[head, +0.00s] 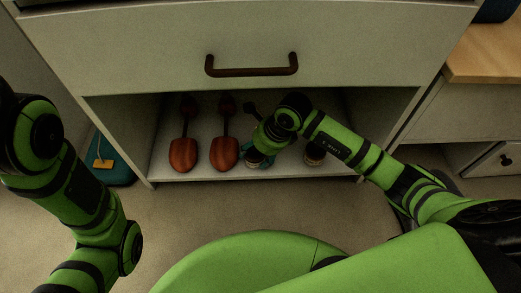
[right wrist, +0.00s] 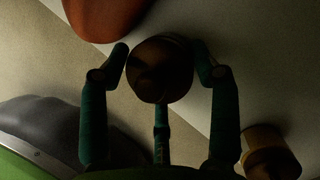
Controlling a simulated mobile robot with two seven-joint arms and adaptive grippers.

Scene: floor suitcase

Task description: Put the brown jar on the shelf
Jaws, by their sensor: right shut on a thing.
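A brown jar (right wrist: 160,68), dark and round from above, sits between the fingers of my right gripper (right wrist: 160,75) in the right wrist view. In the head view the right gripper (head: 252,150) is at the front of the low shelf (head: 200,173), the open compartment under the drawer. The jar (head: 253,163) shows just below the fingers, near the shelf's front edge. I cannot tell whether it touches the shelf. My left arm shows at the left of the head view, but its gripper is out of frame.
Two red-brown shoe-shaped pieces (head: 184,154) (head: 224,153) stand on the shelf left of the gripper. A second jar (head: 315,156) stands right of it, also in the right wrist view (right wrist: 270,152). A teal case (head: 112,165) with an orange tag is left of the cabinet. The drawer handle (head: 251,65) juts out above.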

